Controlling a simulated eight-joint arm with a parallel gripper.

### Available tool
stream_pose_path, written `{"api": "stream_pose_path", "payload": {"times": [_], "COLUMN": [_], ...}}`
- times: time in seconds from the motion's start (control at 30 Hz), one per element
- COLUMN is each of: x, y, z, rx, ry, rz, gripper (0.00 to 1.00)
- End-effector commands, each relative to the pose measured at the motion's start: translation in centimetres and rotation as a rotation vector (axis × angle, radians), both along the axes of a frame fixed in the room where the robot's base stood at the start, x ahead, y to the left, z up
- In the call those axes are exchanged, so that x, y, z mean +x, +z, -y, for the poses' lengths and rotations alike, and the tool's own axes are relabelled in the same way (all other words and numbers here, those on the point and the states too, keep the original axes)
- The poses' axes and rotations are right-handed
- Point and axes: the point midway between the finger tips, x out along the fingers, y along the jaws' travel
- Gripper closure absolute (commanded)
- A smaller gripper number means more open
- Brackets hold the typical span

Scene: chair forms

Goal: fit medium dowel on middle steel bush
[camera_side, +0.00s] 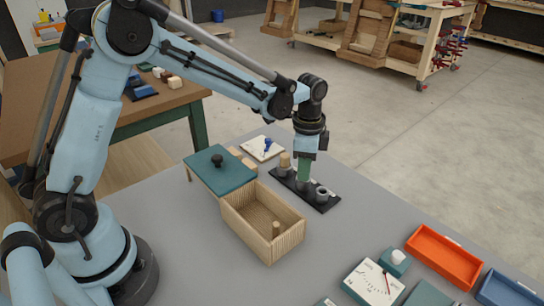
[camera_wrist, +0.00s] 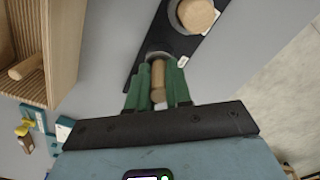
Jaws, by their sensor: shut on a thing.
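My gripper (camera_side: 304,175) points down over the middle of a black strip (camera_side: 327,206). In the wrist view its green fingers (camera_wrist: 158,88) are shut on a light wooden dowel (camera_wrist: 158,75). The dowel's far end is at the rim of a steel bush (camera_wrist: 158,55); I cannot tell whether it is inside or just above. In the side view the fingers hide the held dowel and most of the middle bush. A thicker wooden dowel (camera_side: 284,160) stands upright in the far bush; it also shows in the wrist view (camera_wrist: 197,14). The near bush (camera_side: 321,191) looks empty.
An open wooden box (camera_side: 285,242) stands left of the strip, with a thin dowel (camera_side: 276,229) in it. A teal lid-like board (camera_side: 205,176) with a black knob is behind it. An orange tray (camera_side: 445,257) and a dial box (camera_side: 373,283) stand front right.

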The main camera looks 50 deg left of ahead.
Motion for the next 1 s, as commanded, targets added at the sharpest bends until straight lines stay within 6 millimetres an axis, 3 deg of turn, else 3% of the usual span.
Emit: {"api": "stream_pose_path", "payload": {"times": [0.47,1.0], "x": [0.00,0.00], "y": [-0.38,0.49], "z": [0.00,0.00], "rx": [0.000,0.000], "ry": [0.000,0.000], "rz": [0.000,0.000], "gripper": [1.00,1.00]}}
